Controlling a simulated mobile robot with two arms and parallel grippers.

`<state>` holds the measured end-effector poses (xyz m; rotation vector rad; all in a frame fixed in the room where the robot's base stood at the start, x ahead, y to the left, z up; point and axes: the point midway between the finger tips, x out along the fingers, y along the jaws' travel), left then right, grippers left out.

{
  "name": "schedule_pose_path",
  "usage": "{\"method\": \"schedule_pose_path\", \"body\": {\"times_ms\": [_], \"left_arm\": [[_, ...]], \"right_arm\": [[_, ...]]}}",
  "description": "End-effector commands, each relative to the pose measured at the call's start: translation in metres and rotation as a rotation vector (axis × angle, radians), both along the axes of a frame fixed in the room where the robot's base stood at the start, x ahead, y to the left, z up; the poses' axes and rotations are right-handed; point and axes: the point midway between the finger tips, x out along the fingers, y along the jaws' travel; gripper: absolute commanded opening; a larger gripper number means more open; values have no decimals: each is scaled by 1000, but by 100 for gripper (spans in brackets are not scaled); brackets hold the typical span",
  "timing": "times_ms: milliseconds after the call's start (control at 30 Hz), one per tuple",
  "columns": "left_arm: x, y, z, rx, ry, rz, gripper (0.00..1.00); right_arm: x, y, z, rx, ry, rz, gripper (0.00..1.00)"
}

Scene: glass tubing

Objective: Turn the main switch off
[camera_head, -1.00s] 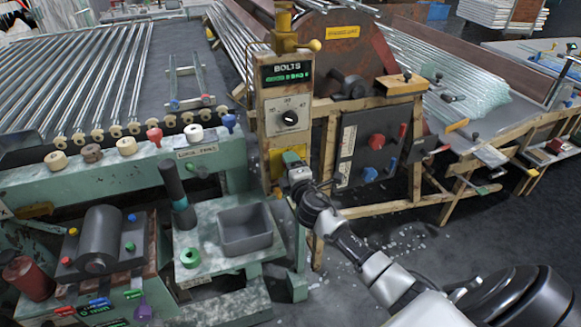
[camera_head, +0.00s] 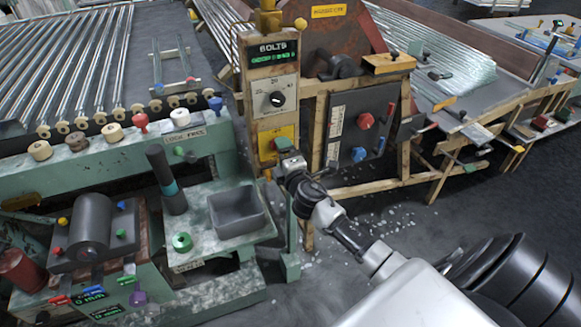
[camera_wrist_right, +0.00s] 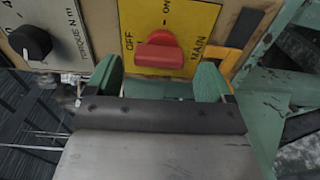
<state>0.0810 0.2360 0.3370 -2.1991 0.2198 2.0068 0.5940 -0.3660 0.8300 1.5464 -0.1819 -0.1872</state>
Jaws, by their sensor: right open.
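The main switch is a red knob (camera_wrist_right: 158,52) on a yellow plate (camera_wrist_right: 185,25) marked OFF, ON and MAIN in the right wrist view. The knob's bar lies across the picture, its left end near OFF. My right gripper (camera_wrist_right: 157,84) is open, its two green fingers apart below the knob in the picture, with nothing between them. In the head view the yellow plate (camera_head: 268,134) is low on the upright control post, and my right gripper (camera_head: 284,148) is in front of it, hiding most of the knob. My left gripper is not in view.
A black dial (camera_head: 278,99) is above the plate on the same post. A dark panel (camera_head: 350,110) with red and blue knobs stands to its right. A grey tray (camera_head: 237,211) and a green bench (camera_head: 90,165) are to the left.

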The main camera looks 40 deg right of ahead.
Motion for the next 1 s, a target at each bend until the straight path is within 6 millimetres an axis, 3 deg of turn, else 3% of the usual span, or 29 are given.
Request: {"method": "schedule_pose_path", "body": {"times_ms": [200, 400, 1000], "left_arm": [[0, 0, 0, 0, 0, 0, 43], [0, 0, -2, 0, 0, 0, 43], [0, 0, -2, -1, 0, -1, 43]], "right_arm": [[-45, 11, -2, 1, 3, 1, 83], [-69, 16, -1, 1, 1, -1, 83], [-74, 18, 0, 0, 1, 0, 83]]}}
